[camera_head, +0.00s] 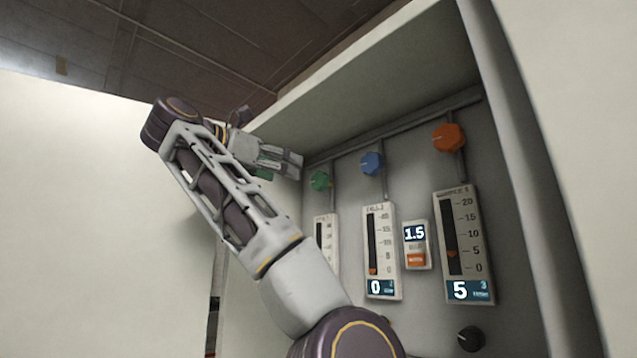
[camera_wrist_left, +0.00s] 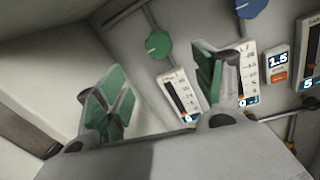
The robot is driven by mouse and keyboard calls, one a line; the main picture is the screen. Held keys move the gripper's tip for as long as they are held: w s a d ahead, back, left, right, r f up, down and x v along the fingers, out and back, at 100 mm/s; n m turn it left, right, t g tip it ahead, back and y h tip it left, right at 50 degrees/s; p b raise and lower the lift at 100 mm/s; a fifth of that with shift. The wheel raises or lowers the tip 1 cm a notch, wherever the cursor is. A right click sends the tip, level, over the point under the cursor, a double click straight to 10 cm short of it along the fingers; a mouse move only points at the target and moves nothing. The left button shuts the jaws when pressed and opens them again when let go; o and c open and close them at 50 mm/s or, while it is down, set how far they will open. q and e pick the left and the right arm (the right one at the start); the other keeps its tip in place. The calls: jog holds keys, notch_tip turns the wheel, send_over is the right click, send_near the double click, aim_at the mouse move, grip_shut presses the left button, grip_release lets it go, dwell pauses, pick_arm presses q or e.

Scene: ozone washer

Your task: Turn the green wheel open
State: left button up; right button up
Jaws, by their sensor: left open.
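The green wheel (camera_head: 320,180) is a round knob on a pipe at the left of the recessed panel in the head view. It also shows in the left wrist view (camera_wrist_left: 158,45), beyond and between the two fingers. My left gripper (camera_head: 282,163) is just left of the green wheel and apart from it. In the left wrist view the left gripper (camera_wrist_left: 165,88) has its green-padded fingers spread wide with nothing between them. My right gripper is not in either view.
A blue wheel (camera_head: 372,163) and an orange wheel (camera_head: 447,137) sit right of the green one. Gauges (camera_head: 381,250) hang below, with a display box (camera_head: 416,245) and a black knob (camera_head: 471,338). The cabinet's side wall (camera_head: 262,200) stands close to the left gripper.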

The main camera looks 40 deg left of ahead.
aim_at(317, 182)
pick_arm(q)
jog(key=w+p, duration=0.4)
jog(key=w, duration=0.9)
jog(key=shift+w+a+p, duration=0.15)
jog(key=shift+p, duration=0.2)
jog(key=c, duration=1)
